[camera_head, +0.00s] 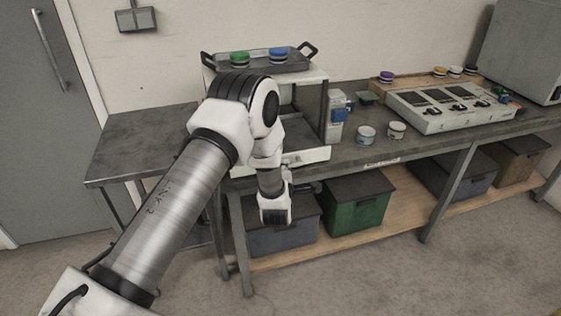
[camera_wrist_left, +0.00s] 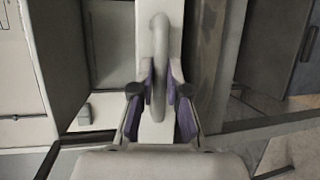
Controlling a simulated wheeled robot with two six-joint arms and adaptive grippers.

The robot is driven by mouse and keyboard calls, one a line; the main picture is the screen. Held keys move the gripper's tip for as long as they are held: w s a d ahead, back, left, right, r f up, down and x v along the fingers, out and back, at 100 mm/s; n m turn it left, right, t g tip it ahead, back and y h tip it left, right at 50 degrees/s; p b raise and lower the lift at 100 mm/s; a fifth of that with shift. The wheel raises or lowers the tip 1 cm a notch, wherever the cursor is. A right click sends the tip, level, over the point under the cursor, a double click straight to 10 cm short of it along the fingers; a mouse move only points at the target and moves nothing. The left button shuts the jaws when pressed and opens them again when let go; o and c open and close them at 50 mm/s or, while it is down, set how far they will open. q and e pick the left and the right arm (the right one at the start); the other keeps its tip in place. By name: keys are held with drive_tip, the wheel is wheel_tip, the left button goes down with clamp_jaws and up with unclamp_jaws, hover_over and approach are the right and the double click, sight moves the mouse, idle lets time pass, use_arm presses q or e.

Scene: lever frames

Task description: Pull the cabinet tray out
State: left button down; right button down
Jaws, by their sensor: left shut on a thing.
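The cabinet (camera_head: 325,112) stands on the workbench, largely hidden behind my left arm. Its tray shows low at its front, with a dark inside and a white front edge (camera_head: 312,156). How far the tray stands out I cannot tell. In the left wrist view, a pale rounded handle (camera_wrist_left: 160,28) stands on a white front panel. My left gripper (camera_wrist_left: 160,78) has its purple-lined fingers on both sides of the handle and is shut on it. In the head view my left wrist is in front of the cabinet, and the fingers are not clear. My right gripper is not in view.
A dark tray (camera_head: 292,64) with a green and a blue round piece sits on top of the cabinet. Small tubs (camera_head: 366,135) and a control panel (camera_head: 445,108) stand to the right. Bins, including a green one (camera_head: 356,203), fill the lower shelf. The side table (camera_head: 135,140) is bare.

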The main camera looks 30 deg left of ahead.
use_arm(q)
drive_tip(key=s+d, duration=0.5)
drive_tip(key=d, duration=0.1)
drive_tip(key=shift+s+d, duration=0.35)
drive_tip(key=shift+s, duration=0.05)
drive_tip(key=c, duration=1.2)
unclamp_jaws()
drive_tip(key=shift+w+f, duration=0.1)
drive_tip(key=shift+o, duration=0.2)
drive_tip(key=v, duration=1.2)
